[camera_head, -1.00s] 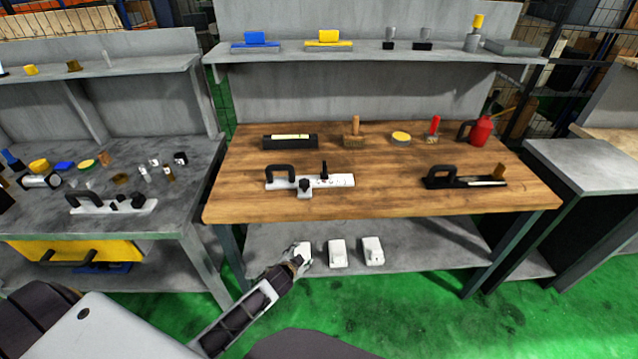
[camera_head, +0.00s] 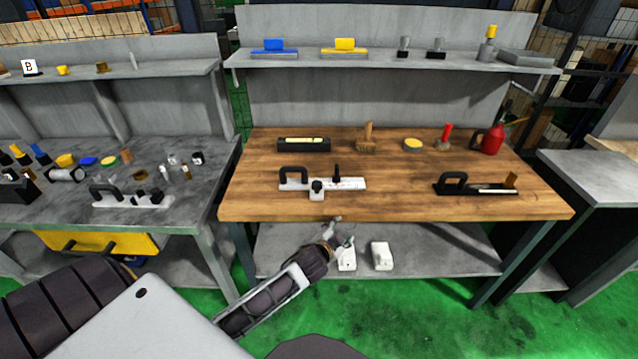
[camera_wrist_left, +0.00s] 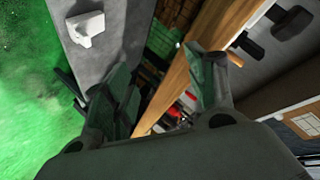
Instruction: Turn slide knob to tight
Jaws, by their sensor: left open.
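The white slide device (camera_head: 350,183) with a black handle at its left end lies on the wooden table. A black knob (camera_head: 317,186) sits at its front side, and a thin black lever (camera_head: 337,172) stands up near its middle. I cannot tell which of these is the slide knob. My left gripper (camera_head: 341,231) is just in front of the table's front edge, below and apart from the device. In the left wrist view its two fingers (camera_wrist_left: 165,85) are spread with nothing between them. My right gripper is not in view.
The wooden table (camera_head: 400,205) has a front edge close to my left gripper. White boxes (camera_head: 382,256) stand on the shelf below. A black plane-like tool (camera_head: 475,185) lies at the right. A similar white device (camera_head: 130,199) lies on the grey table at left.

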